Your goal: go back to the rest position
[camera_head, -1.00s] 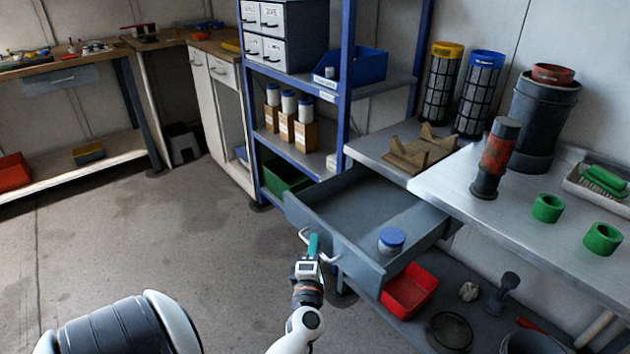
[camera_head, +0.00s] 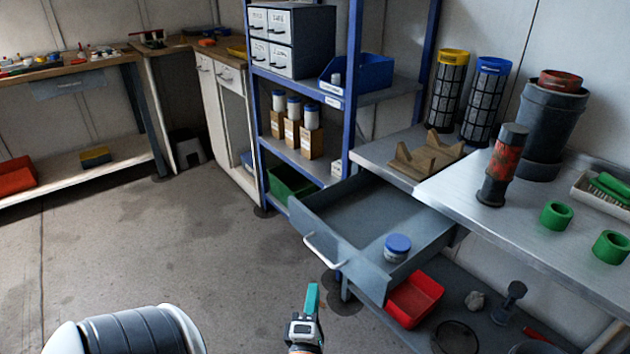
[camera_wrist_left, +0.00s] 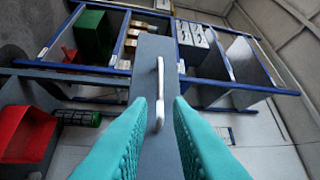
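My left gripper (camera_head: 312,299) is at the bottom of the head view, below and in front of the open drawer's handle (camera_head: 324,251), apart from it. In the left wrist view its two teal fingers (camera_wrist_left: 159,101) stand apart with a gap between them. The handle (camera_wrist_left: 160,92) shows beyond that gap, on the grey drawer front (camera_wrist_left: 146,70). The gripper holds nothing. The grey drawer (camera_head: 345,254) is pulled out under the bench, with a blue-lidded jar (camera_head: 397,248) inside. My right gripper is in neither view.
The metal bench (camera_head: 462,203) at right carries a red-and-black cylinder (camera_head: 503,165), green rings (camera_head: 556,215) and a wooden cradle (camera_head: 427,155). A red bin (camera_head: 414,299) sits on the lower shelf. A blue-framed shelf (camera_head: 352,120) stands behind. The floor at left is clear.

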